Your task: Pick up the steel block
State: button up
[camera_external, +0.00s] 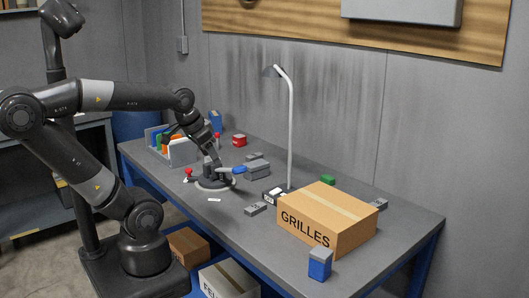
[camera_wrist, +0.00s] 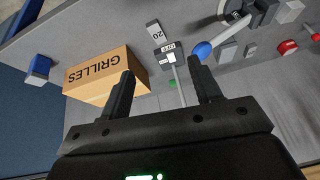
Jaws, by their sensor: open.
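Several grey metal-looking blocks lie on the bench, and I cannot tell for sure which one is the steel block. A small flat grey block (camera_external: 256,209) lies left of the GRILLES carton; the wrist view shows a grey block marked 20 (camera_wrist: 155,30) near the top. Larger grey blocks (camera_external: 257,163) sit behind the blue-handled fixture, and another grey piece (camera_external: 379,203) lies right of the carton. My gripper (camera_external: 213,156) is above the bench near the fixture. In the wrist view its two black fingers (camera_wrist: 160,75) are wide apart with nothing held between them.
The GRILLES carton (camera_external: 325,223) stands on the bench's right half. The lamp (camera_external: 290,130) rises between carton and fixture. The blue-handled fixture (camera_external: 213,183) has a round base. A blue-and-grey container (camera_external: 320,264) stands at the front right. Bench surface (camera_external: 195,215) is bare along the front.

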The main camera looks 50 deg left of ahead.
jog(key=w+f+m+g+y, duration=0.35)
jog(key=w+f+m, duration=0.3)
jog(key=m, duration=0.35)
jog(key=m+g+h, duration=0.2)
jog(key=m+h, duration=0.2)
jog(key=m, duration=2)
send_near(256, 206)
jog(key=f, duration=0.3)
jog(key=shift+s+f, duration=0.2)
jog(key=shift+s, duration=0.2)
jog(key=shift+w+f, duration=0.15)
jog(key=shift+f, duration=1.15)
jog(key=shift+w+f, duration=0.1)
jog(key=shift+f, duration=1.25)
jog(key=c, duration=1.2)
